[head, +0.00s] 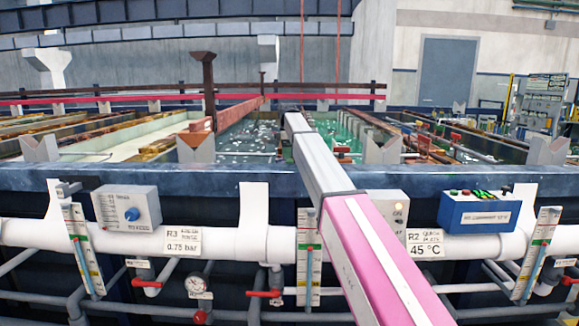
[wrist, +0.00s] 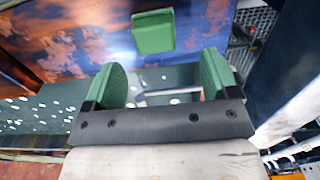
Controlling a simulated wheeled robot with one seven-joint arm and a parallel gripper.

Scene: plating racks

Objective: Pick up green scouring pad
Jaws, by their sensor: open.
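The green scouring pad (wrist: 153,32) is a small green block near the top middle of the wrist view, against a blue and orange mottled surface (wrist: 75,35). I cannot tell exactly what it rests on. My gripper (wrist: 161,60) has two green-faced fingers spread wide, with nothing between them. The pad lies beyond the fingertips, roughly in line with the gap and apart from both fingers. In the head view my arm reaches out over the tank edge. There I cannot make out the pad or the gripper's fingers clearly.
A dark blue tank rim (head: 400,177) crosses the head view, with grey V-shaped supports (head: 196,148) on it. Green liquid (head: 245,135) with white flecks lies behind. A rusty post (head: 209,90) stands left of my arm. White pipes (head: 215,240) and gauges line the front.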

